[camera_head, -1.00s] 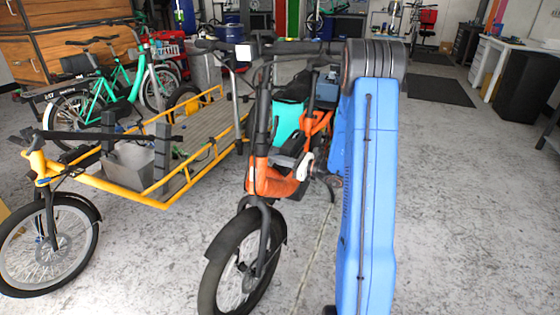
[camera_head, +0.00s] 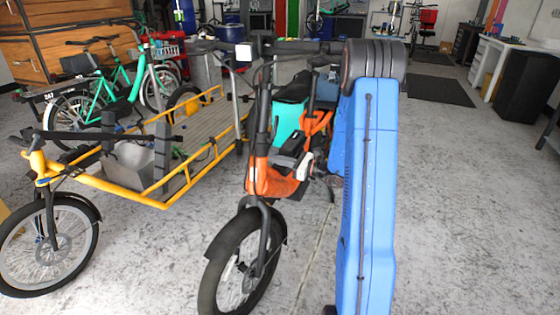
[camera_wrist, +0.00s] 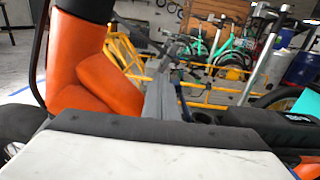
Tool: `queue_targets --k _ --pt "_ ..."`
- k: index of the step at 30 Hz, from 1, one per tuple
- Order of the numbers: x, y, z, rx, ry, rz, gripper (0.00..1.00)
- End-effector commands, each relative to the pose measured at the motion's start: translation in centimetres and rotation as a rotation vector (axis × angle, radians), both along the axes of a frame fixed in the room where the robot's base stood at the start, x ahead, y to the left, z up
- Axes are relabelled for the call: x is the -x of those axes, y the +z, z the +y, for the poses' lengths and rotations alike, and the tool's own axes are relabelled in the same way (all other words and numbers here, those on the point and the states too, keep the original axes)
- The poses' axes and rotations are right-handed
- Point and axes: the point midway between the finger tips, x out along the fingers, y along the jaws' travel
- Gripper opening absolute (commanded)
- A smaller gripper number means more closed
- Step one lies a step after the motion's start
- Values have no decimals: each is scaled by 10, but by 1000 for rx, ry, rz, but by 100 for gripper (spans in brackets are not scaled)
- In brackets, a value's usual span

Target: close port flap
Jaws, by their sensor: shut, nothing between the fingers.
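The orange cargo bike (camera_head: 275,182) stands upright, left of my blue arm. My gripper (camera_head: 304,166) shows as a small pale and dark shape beside its orange frame. In the wrist view, the orange frame (camera_wrist: 75,60) fills the left side, with an angled orange piece (camera_wrist: 112,88) beside it. A white block with a dark edge crosses the bottom of that view, and grey narrow parts rise behind it. My gripper is shut and holds nothing. I cannot pick out the port flap for sure, nor tell whether anything touches it.
A yellow cargo bike (camera_head: 160,196) with a long flat bed stands to the left. Green bikes (camera_head: 110,85) stand behind it. The floor (camera_head: 470,215) to the right is clear as far as the dark mat (camera_head: 440,89). A white workbench (camera_head: 525,55) stands at the far right.

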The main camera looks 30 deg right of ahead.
Motion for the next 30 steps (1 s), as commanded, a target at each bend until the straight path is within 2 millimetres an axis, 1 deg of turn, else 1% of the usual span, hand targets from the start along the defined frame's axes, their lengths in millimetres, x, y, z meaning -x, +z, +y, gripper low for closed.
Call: queue_targets --k 12,30 --pt "-1 0 1 1 3 -1 0" --pt "-16 -2 -18 0 1 5 0"
